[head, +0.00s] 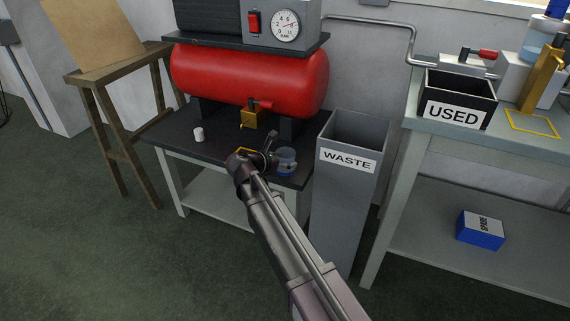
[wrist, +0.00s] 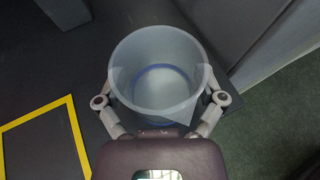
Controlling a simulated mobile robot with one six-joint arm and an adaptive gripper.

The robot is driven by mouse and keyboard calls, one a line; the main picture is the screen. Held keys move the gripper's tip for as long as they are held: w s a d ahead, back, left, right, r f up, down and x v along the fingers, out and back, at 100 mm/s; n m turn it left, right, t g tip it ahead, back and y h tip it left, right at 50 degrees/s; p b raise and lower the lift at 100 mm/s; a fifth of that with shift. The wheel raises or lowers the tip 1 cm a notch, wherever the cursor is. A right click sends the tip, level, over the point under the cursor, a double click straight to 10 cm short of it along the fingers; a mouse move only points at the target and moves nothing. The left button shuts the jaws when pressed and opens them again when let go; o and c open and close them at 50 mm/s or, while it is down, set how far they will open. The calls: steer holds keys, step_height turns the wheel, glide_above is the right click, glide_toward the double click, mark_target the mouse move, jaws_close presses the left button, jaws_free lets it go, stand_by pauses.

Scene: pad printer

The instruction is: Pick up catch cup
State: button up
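The catch cup is a clear bluish cup with a blue ring near its base. In the head view the catch cup (head: 286,161) stands upright near the front right corner of the dark bench top. In the wrist view the cup (wrist: 158,62) is seen from above and looks empty. My gripper (head: 271,147) is at the cup. In the wrist view my gripper (wrist: 160,88) has its fingers spread, one on each side of the cup. Whether the pads touch the cup wall is not clear.
A yellow square outline (wrist: 72,112) lies left of the cup on the bench (head: 180,137). A small white cylinder (head: 198,134) stands further left. A red tank (head: 245,75) is behind. The grey WASTE bin (head: 345,200) stands close on the right.

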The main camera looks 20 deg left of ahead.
mark_target(286, 149)
steer(key=shift+c, duration=0.8)
steer(key=shift+r, duration=0.2)
step_height(286, 149, up, 4)
steer(key=p, duration=0.4)
steer(key=shift+f, duration=0.1)
steer(key=s+d+p, duration=0.1)
steer(key=s+d, duration=0.2)
steer(key=s, duration=1.2)
steer(key=shift+s+r, duration=0.4)
steer(key=shift+r, duration=0.1)
